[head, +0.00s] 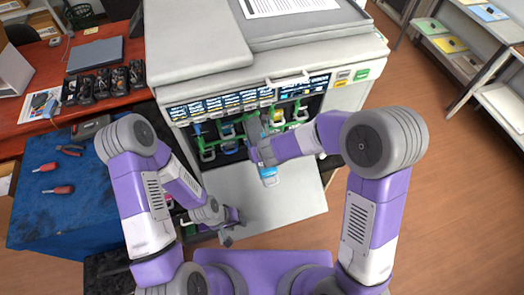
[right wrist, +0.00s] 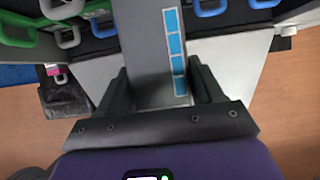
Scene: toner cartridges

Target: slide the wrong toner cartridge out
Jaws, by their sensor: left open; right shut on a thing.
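The printer (head: 215,50) stands in the middle of the head view with its front bay open. Several cartridge handles, green, blue and grey, show in a row in the bay. A grey toner cartridge (head: 253,128) with a light blue strip sticks out of the bay. In the right wrist view the cartridge (right wrist: 150,45) runs between the fingers of my right gripper (right wrist: 163,90), which is shut on it. Its far end is out of view there. My left gripper (head: 231,228) is open and empty, low over the left part of the lowered front panel (head: 285,205).
A blue-covered table (head: 40,215) with screwdrivers and pliers is at left. A red table (head: 85,50) behind it holds several black cartridges and a laptop. Shelves (head: 470,45) stand at right. Wooden floor is free right of the printer.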

